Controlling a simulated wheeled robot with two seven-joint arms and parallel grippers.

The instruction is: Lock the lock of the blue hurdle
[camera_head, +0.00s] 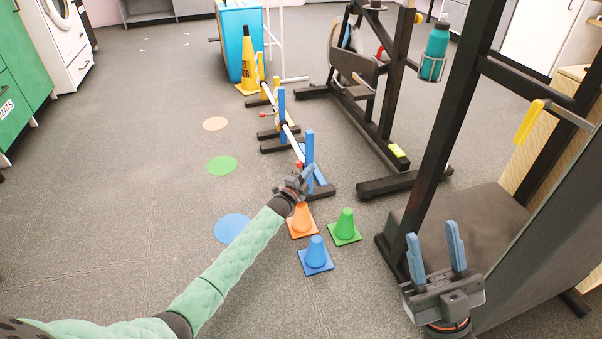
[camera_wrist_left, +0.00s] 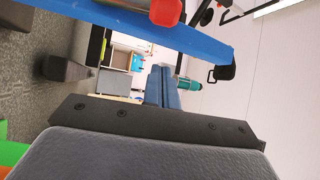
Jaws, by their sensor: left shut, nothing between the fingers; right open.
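The blue hurdle (camera_head: 309,149) stands on the floor in the head view, with two blue posts on dark feet and a white bar between them. A red-tipped lock (camera_head: 299,164) shows at its near post, beside my left gripper (camera_head: 305,174). In the left wrist view the blue post (camera_wrist_left: 205,43) crosses the top, with the red lock tip (camera_wrist_left: 165,12) above it. My left gripper's blue fingers (camera_wrist_left: 162,88) are together and empty, near the post; I cannot tell whether they touch it. My right gripper (camera_head: 437,255) is open and empty at the lower right.
Orange (camera_head: 301,221), green (camera_head: 345,226) and blue (camera_head: 316,255) cones stand near the hurdle's near end. A yellow hurdle (camera_head: 262,70) stands behind it. Black exercise frames (camera_head: 380,150) block the right. Open floor with flat coloured discs (camera_head: 222,165) lies left.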

